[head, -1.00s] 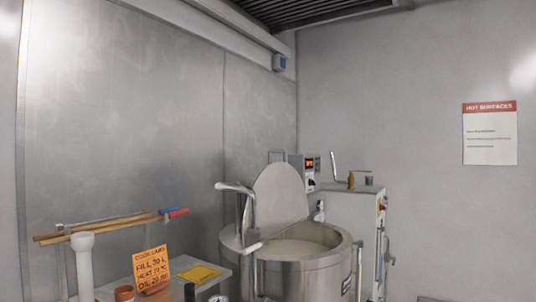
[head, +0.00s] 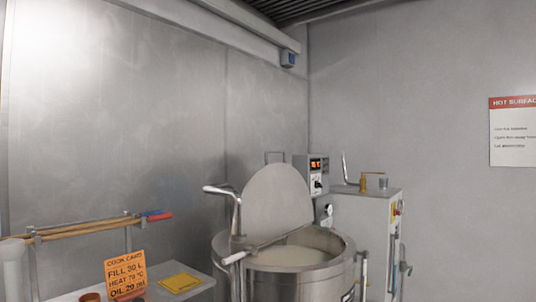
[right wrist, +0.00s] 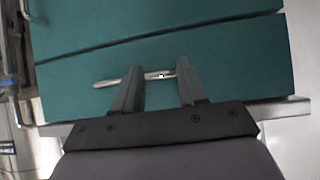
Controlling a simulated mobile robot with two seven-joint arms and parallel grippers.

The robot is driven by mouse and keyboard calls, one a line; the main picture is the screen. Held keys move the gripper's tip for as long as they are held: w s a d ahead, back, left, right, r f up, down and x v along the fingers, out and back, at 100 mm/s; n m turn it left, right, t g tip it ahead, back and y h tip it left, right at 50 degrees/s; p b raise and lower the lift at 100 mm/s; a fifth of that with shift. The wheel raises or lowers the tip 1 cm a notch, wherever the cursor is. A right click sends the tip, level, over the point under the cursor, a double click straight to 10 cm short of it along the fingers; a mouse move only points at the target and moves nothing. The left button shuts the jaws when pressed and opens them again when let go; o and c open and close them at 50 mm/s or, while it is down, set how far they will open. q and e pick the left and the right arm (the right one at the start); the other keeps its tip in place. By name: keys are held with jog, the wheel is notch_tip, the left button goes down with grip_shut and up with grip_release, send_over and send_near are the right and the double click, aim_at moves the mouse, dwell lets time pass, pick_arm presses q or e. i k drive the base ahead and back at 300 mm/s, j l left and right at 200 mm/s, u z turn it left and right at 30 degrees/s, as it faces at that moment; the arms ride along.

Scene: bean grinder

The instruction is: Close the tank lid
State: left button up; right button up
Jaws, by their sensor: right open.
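The steel tank (head: 295,282) stands at the lower middle of the head view, with pale contents showing inside its rim. Its round grey lid (head: 277,203) is raised, standing tilted up at the back left of the opening. A bent steel handle or pipe (head: 222,191) rises at the tank's left side, in front of the lid's edge. My right gripper (right wrist: 161,68) shows only in the right wrist view. It is open, with its fingers apart over a teal surface (right wrist: 200,45) with a slim silver bar handle (right wrist: 110,82). My left gripper is not in view.
A side table (head: 205,280) at lower left holds an orange cook card (head: 125,273) and a yellow card (head: 180,283). Wooden-handled tools (head: 85,227) hang behind it. A grey cabinet with a control box (head: 318,174) stands right of the tank.

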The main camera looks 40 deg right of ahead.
aim_at(277, 201)
jog(key=l+u, duration=0.2)
jog(key=l, duration=0.25)
jog(key=k+l+u, duration=0.15)
jog(key=l, duration=0.3)
jog(key=k+l+u, duration=0.2)
jog(key=l, duration=0.25)
jog(key=l+u, duration=0.2)
jog(key=l, duration=0.25)
jog(key=k+l+u, duration=0.2)
jog(key=l, duration=0.2)
jog(key=l+u, duration=0.15)
jog(key=l, duration=0.25)
jog(key=k+l+u, duration=0.15)
jog(key=l, duration=0.2)
